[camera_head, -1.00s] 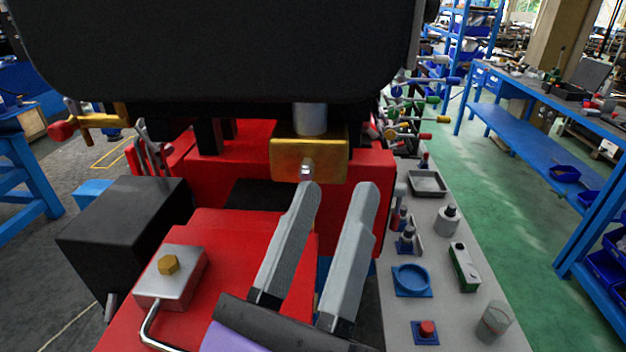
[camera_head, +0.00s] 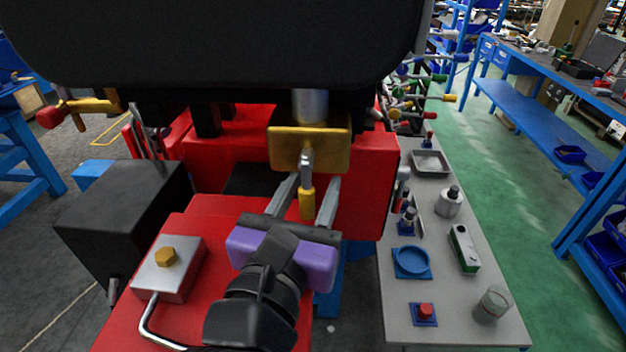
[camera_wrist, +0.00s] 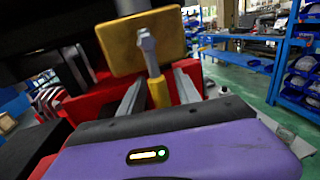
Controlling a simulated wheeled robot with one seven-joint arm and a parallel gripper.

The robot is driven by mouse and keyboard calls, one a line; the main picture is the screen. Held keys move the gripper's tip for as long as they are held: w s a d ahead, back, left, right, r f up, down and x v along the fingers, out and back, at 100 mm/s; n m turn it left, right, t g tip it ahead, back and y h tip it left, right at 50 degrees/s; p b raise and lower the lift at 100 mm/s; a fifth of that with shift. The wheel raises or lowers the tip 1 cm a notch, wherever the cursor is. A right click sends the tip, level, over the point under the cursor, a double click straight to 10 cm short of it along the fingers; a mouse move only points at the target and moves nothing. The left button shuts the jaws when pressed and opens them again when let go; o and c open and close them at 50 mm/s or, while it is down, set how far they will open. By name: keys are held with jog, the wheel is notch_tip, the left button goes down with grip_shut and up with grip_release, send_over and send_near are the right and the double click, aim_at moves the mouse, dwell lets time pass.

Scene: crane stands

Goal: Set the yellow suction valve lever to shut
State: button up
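The suction valve lever (camera_head: 307,200) hangs down from a brass-coloured valve block (camera_head: 309,148). It has a grey metal upper part and a yellow grip. The lever also shows in the wrist view (camera_wrist: 158,92), below the block (camera_wrist: 142,40). My gripper (camera_head: 314,181) is open, with one grey finger to the left of the lever and one to the right. In the wrist view (camera_wrist: 160,76) there is a gap between each finger and the yellow grip. No contact is visible.
A red housing (camera_head: 365,185) lies behind and right of the lever. A large black body overhangs the block. A black box (camera_head: 120,215) and a silver box with a bolt (camera_head: 167,268) stand at left. A grey bench (camera_head: 455,300) with small parts runs along the right.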

jog(key=shift+w+d, duration=0.1)
jog(key=shift+w, duration=0.2)
grip_shut()
dwell(1.3)
